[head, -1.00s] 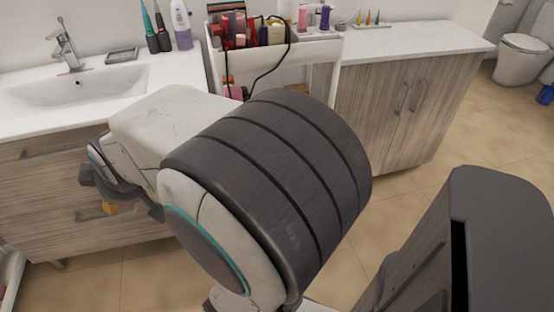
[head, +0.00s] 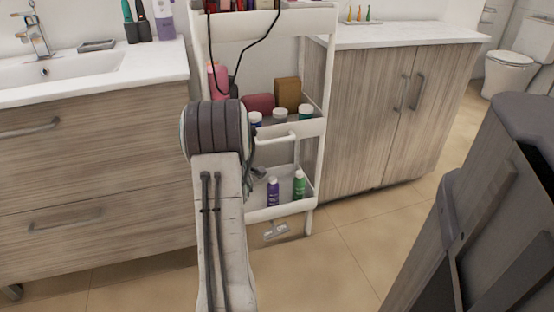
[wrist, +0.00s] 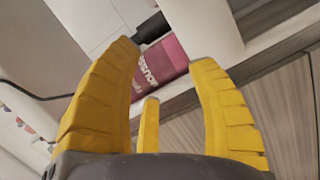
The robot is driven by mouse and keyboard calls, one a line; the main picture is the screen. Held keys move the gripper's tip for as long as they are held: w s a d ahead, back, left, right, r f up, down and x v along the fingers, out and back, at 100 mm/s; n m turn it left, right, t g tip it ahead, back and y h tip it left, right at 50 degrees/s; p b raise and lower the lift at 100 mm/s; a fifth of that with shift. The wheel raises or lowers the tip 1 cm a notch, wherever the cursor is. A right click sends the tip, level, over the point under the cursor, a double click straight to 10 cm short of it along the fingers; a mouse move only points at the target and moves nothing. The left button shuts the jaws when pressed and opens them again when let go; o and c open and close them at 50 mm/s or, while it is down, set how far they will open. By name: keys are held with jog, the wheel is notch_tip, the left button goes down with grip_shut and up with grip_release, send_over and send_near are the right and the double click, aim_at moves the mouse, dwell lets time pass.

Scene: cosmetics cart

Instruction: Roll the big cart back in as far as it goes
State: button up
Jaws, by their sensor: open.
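The big cart (head: 318,120) is a white three-tier trolley in the gap between the sink cabinet and the right cabinet. Its lower front stands a little forward of the right cabinet's face. A white handle (head: 278,140) runs across the front of its middle tier. My arm hides the cart's lower left side in the head view. My gripper (wrist: 164,55) is open, its yellow fingers spread and empty in the wrist view. Beyond them are a magenta box (wrist: 160,66) and a white cart edge (wrist: 190,85). In the head view my arm hides the fingers.
The cart carries bottles, jars and boxes, including a purple bottle (head: 273,192) and a green bottle (head: 299,185). A dark cable (head: 245,58) hangs from the top tier. The sink cabinet (head: 90,170) and right cabinet (head: 360,120) flank it. Tiled floor (head: 350,250) in front is clear.

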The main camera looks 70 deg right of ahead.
aim_at(277, 141)
jog(key=s+d+f+g+h+b, duration=0.1)
jog(key=s+d+f+b, duration=0.1)
jog(key=s, duration=0.1)
jog(key=s+d+f+g+h+b, duration=0.1)
jog(key=s+d+f+b, duration=0.1)
jog(key=s+f, duration=0.1)
jog(key=s+d+f+g+h+b, duration=0.1)
jog(key=s+d+f+b, duration=0.1)
jog(key=s, duration=0.3)
jog(key=shift+d+f+h, duration=0.2)
jog(key=shift+f+h, duration=0.1)
jog(key=shift+r+b+x, duration=0.2)
jog(key=shift+b+x, duration=0.65)
jog(key=shift+x, duration=2.15)
jog(key=shift+w, duration=0.1)
jog(key=shift+a, duration=0.1)
grip_shut()
